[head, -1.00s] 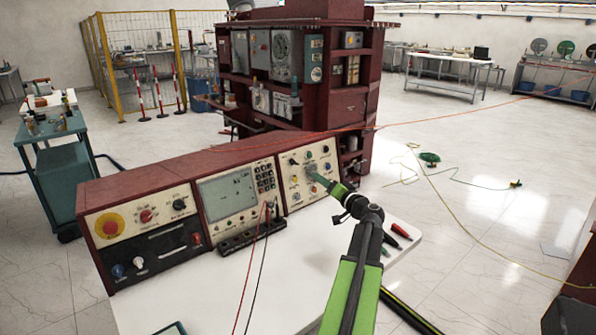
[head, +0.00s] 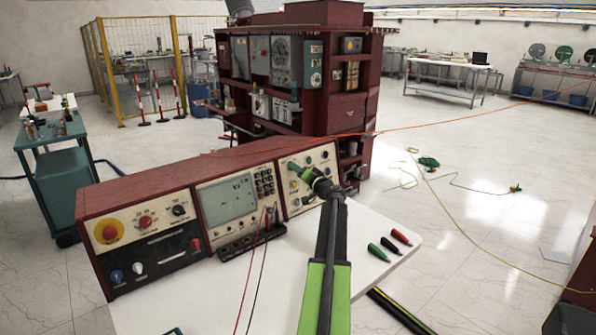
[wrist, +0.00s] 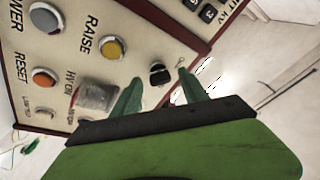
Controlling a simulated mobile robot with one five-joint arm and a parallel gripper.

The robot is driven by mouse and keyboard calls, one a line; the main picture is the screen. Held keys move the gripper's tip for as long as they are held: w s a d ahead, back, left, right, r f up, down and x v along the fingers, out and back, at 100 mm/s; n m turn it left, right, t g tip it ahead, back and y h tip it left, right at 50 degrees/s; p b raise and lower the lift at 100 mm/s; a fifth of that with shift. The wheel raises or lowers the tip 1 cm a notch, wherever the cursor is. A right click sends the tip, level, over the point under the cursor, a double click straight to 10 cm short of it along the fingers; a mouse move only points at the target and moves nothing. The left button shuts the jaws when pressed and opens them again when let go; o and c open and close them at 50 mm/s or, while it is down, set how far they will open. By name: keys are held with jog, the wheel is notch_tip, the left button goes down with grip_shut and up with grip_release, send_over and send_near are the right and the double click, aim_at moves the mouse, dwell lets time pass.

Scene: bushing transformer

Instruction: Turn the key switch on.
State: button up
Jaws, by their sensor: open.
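A small black key switch (wrist: 159,74) sits on the cream control panel (head: 318,158), at the panel's edge in the wrist view. My gripper (head: 294,167) is at the upper left part of this panel in the head view and hides the switch there. In the wrist view its two green fingers (wrist: 160,84) are open, one on each side of the black switch, with a gap on both sides. Whether the fingertips reach the panel cannot be told.
Yellow (wrist: 111,48) and orange (wrist: 44,77) buttons and a grey square block (wrist: 97,95) sit beside the switch. A keypad and screen panel (head: 228,200) adjoins on the left. Red, black and green probes (head: 390,245) lie on the white table (head: 345,225). Red and black leads hang in front.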

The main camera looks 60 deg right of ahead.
jog(key=shift+w, duration=0.15)
grip_shut()
jog(key=shift+m, duration=0.3)
jog(key=m+g+p, duration=0.1)
jog(key=m+p, duration=0.2)
jog(key=m, duration=0.3)
jog(key=m+g+p, duration=0.2)
jog(key=m+p, duration=0.1)
jog(key=m, duration=0.3)
jog(key=m+g+p, duration=0.1)
jog(key=m+p, duration=0.1)
jog(key=m, duration=0.4)
jog(key=shift+w+a+r+g+p, duration=0.1)
jog(key=shift+r+g+p, duration=0.2)
jog(key=shift+p, duration=0.1)
dwell(0.5)
grip_release()
